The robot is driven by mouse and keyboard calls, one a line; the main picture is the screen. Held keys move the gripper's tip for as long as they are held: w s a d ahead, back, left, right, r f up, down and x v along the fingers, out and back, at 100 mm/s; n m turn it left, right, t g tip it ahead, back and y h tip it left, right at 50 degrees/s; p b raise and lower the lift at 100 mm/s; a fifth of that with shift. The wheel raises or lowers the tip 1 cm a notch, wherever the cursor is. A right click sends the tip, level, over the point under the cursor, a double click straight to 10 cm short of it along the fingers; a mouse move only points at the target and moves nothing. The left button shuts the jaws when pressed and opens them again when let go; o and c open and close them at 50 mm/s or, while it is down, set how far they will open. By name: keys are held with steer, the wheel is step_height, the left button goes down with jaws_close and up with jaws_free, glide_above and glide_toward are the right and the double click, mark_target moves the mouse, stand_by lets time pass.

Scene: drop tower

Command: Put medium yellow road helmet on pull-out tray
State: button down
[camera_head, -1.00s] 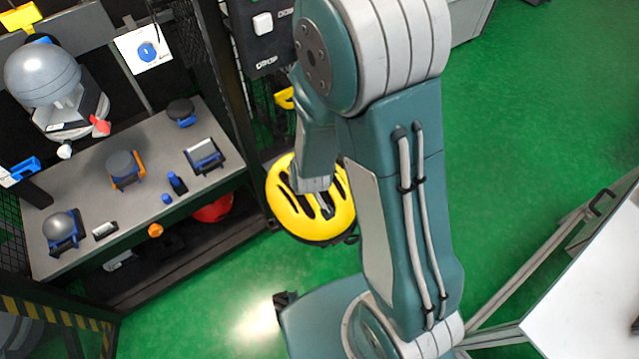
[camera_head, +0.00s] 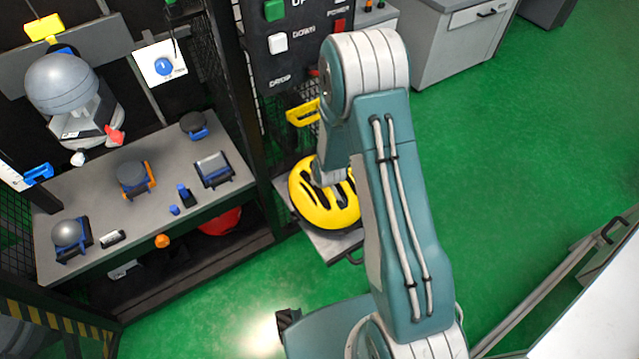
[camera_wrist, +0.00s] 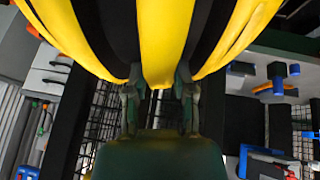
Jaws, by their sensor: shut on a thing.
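The yellow road helmet (camera_head: 312,209) with black vents is in the middle of the head view, below the end of my arm. My gripper (camera_head: 328,178) is shut on the helmet from above; its fingertips are largely hidden in the head view. In the wrist view, my gripper's two fingers (camera_wrist: 160,88) meet the yellow helmet ribs (camera_wrist: 162,40), which fill the top of the picture. The grey pull-out tray (camera_head: 333,246) shows under the helmet, with a dark handle at its front edge. I cannot tell whether the helmet touches the tray.
A control panel (camera_head: 287,60) with buttons and a yellow handle (camera_head: 302,112) stand behind the helmet. A grey workbench (camera_head: 110,205) with several small fixtures and a mesh cage is at left. A red helmet (camera_head: 220,221) lies beneath it. Green floor is open at right.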

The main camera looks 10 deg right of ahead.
steer(key=shift+w+d+f, duration=0.15)
steer(key=shift+w+f, duration=0.1)
steer(key=shift+f, duration=0.1)
steer(key=shift+w+f, duration=0.1)
steer(key=shift+f, duration=1.55)
steer(key=shift+c, duration=2.2)
jaws_free()
